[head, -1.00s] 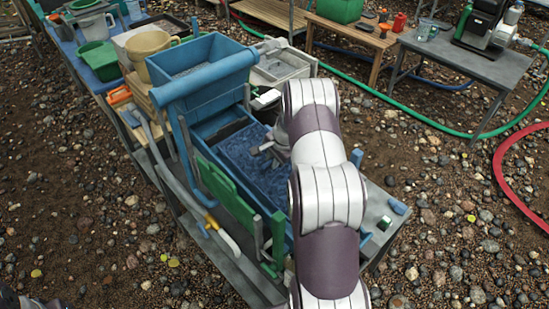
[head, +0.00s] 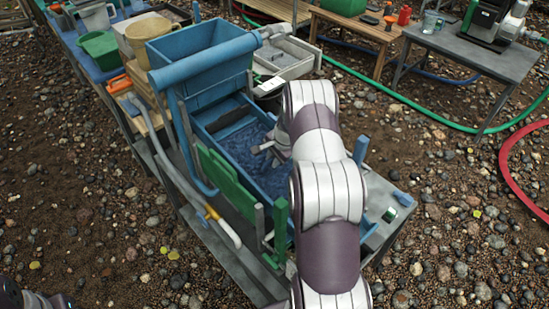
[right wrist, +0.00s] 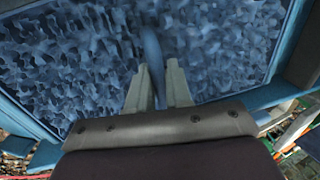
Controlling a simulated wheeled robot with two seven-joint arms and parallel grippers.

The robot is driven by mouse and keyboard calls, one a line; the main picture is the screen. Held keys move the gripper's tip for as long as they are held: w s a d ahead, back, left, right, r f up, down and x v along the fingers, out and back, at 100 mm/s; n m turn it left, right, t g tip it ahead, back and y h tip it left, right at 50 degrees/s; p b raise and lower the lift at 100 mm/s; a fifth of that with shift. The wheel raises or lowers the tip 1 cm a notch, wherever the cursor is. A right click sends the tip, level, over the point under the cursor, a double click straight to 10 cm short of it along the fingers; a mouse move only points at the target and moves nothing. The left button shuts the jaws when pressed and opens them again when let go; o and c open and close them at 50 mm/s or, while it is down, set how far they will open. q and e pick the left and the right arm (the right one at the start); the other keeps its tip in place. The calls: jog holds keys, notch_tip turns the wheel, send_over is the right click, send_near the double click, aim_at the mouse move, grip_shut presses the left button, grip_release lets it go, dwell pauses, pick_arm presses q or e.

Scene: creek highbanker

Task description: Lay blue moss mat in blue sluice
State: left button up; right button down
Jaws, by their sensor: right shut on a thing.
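The blue moss mat (head: 243,151) is a rough, mottled blue sheet lying level inside the blue sluice (head: 280,186), between its side walls. My right gripper (head: 266,148) is over the mat and partly hidden by my own right arm. In the right wrist view its fingers (right wrist: 159,88) are shut on a raised blue ridge in the middle of the mat (right wrist: 75,60). The mat fills most of that view, framed by blue sluice walls. My arm hides the mat's right part in the head view. My left gripper is not in view.
A blue hopper (head: 205,62) stands at the sluice's far end. A green panel (head: 222,188) and a hose with a yellow valve (head: 212,212) run along the left side. Tubs crowd the table behind. A grey side table (head: 470,62) stands at right on gravel.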

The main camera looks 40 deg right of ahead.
jog(key=shift+a, duration=0.1)
jog(key=shift+f, duration=0.15)
dwell(0.4)
jog(key=shift+w+f+b, duration=0.1)
jog(key=shift+f+b, duration=0.25)
jog(key=shift+b, duration=0.1)
jog(key=c, duration=1)
grip_release()
jog(key=shift+o, duration=0.2)
jog(key=shift+r, duration=0.1)
jog(key=v, duration=1.2)
jog(key=shift+s+r+b, duration=0.25)
jog(key=shift+b, duration=0.1)
